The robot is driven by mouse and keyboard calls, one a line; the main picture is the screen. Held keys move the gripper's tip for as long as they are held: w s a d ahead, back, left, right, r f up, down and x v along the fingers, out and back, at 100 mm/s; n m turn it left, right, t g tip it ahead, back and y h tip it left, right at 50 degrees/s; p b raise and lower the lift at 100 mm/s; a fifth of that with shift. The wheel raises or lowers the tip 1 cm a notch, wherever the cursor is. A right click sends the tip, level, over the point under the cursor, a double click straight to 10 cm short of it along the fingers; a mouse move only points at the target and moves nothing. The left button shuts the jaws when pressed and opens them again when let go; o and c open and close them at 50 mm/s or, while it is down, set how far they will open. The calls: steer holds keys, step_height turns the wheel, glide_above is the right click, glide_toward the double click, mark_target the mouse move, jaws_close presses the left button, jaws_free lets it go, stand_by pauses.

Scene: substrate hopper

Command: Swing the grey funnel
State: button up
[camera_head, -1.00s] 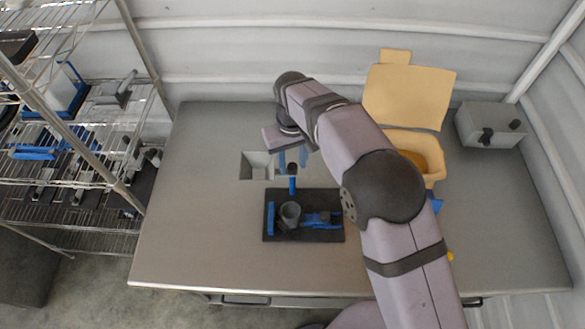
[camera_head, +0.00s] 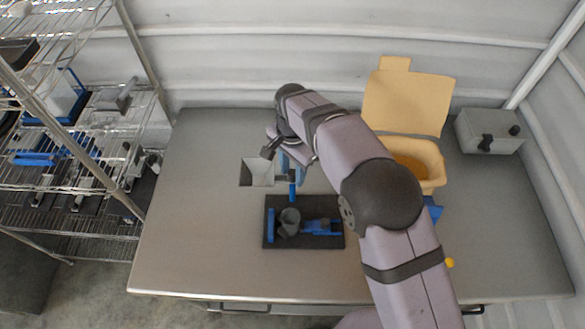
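The grey funnel (camera_head: 289,220) looks like a small round cup. It sits on a black base plate (camera_head: 333,241) with blue parts on both sides, near the middle of the table. A blue-topped post (camera_head: 292,190) stands behind it at the back edge of the plate. My gripper (camera_head: 289,170) has blue fingers and is behind the funnel and post, apart from the funnel. The forearm and wrist partly cover the fingers, so their gap is unclear.
A tan lidded bin (camera_head: 432,165) and a grey box (camera_head: 488,132) stand at the back right. A wire shelf (camera_head: 75,175) is on the left. The table's left side is clear.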

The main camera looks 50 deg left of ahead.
steer(key=m, duration=0.4)
steer(key=shift+m, duration=0.3)
steer(key=c, duration=0.7)
